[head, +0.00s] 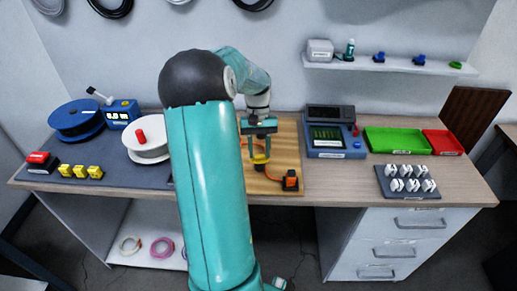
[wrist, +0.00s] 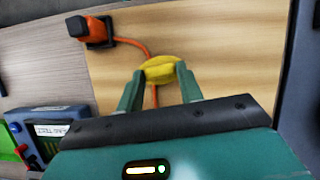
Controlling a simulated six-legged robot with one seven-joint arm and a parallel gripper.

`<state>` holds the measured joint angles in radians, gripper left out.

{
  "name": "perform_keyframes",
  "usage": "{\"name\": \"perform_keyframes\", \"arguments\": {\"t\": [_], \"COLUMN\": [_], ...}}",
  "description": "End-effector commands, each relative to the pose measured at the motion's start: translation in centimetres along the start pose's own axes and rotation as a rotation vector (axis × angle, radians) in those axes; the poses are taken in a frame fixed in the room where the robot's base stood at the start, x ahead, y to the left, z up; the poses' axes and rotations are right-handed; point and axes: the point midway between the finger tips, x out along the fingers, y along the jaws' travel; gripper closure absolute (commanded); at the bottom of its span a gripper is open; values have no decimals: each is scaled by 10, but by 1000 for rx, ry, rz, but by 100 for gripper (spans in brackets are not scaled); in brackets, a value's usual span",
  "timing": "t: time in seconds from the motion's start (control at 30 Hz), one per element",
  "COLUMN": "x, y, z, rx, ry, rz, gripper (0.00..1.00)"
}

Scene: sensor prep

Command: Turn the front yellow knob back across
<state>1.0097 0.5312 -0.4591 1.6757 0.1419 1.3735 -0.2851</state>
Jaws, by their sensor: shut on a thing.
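The yellow knob (wrist: 161,70) sits on the wooden board (wrist: 215,40), with an orange cable running up to it and on past it. In the wrist view my gripper (wrist: 160,78) has one finger on each side of the knob, shut on it. In the head view my gripper (head: 260,150) points down over the board, with the yellow knob (head: 260,159) showing between its fingertips. The knob's exact turn angle is hard to tell, as the fingers cover its sides.
An orange plug in a black socket (head: 290,181) stands on the board at front right. A blue test instrument (head: 335,143) stands right of the board. White and blue spools (head: 77,120) stand left. Several yellow blocks (head: 80,171) sit at the left front edge.

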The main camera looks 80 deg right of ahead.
Motion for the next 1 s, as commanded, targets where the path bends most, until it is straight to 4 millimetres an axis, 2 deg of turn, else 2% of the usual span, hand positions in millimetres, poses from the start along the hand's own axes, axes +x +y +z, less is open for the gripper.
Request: {"name": "perform_keyframes", "arguments": {"t": [0.3,0.8,0.83,0.93,1.0], "x": [-1,-1,-1,-1,-1], "y": [1,1,1,1,1], "z": [0,0,0,0,0], "rx": [110,128,128,128,128], "ry": [4,4,4,3,3], "rz": [-46,-54,-54,-53,-53], "gripper": [86,86,60,42,42]}}
